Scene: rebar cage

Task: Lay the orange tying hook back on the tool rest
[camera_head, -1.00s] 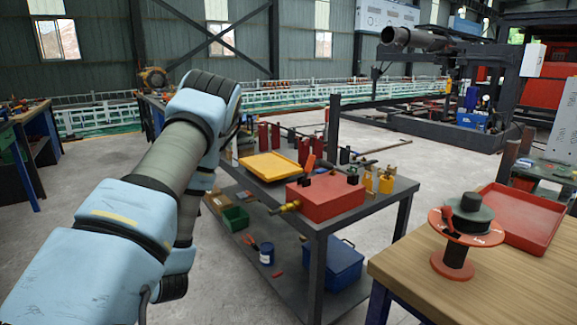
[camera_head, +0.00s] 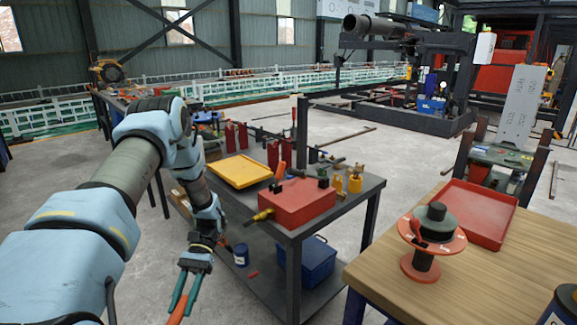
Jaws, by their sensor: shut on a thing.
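My gripper (camera_head: 184,294) hangs low in front of the left side of the dark metal table (camera_head: 262,237), fingers pointing down. It is shut on the orange tying hook (camera_head: 178,311), whose orange part shows between the fingertips. The rest of the hook is hidden or too small to make out. I cannot tell for sure which thing is the tool rest. A red box (camera_head: 296,203) with black fittings on top stands on the dark table, to the right of and above my gripper. An orange-red piece (camera_head: 280,172) stands up by it.
A yellow tray (camera_head: 239,172) lies left of the red box, with brass-coloured pieces (camera_head: 355,182) to its right. A blue bin (camera_head: 305,260) sits on the lower shelf. The wooden bench (camera_head: 385,272) at right bears a spool (camera_head: 431,236) and red tray (camera_head: 480,212).

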